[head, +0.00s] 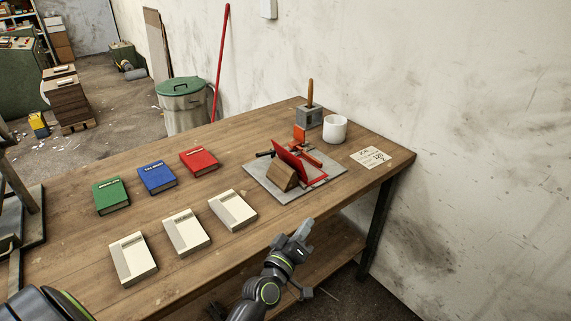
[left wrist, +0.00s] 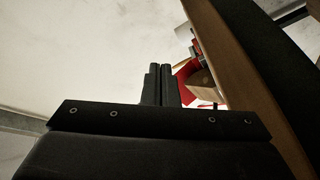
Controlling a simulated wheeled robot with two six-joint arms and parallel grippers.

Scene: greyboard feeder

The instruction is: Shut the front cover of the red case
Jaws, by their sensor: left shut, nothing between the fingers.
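The red case (head: 313,180) lies open on a grey board (head: 262,184) at the far right part of the table. Its cover (head: 290,163) stands up at a steep tilt, with a brown wooden block (head: 282,177) close in front of it. Red also shows in the left wrist view (left wrist: 186,72), right of the fingertips and partly hidden by them. My left gripper (head: 303,232) is shut and empty. It is in front of the table's near edge, apart from the case. In the left wrist view its fingers (left wrist: 160,72) are together. My right gripper is not in view.
Green (head: 111,196), blue (head: 157,179) and red (head: 199,161) books and three pale boxes (head: 185,232) lie left of the board. A white cup (head: 335,128), a block with a wooden handle (head: 309,117) and a paper note (head: 370,157) are behind and right.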

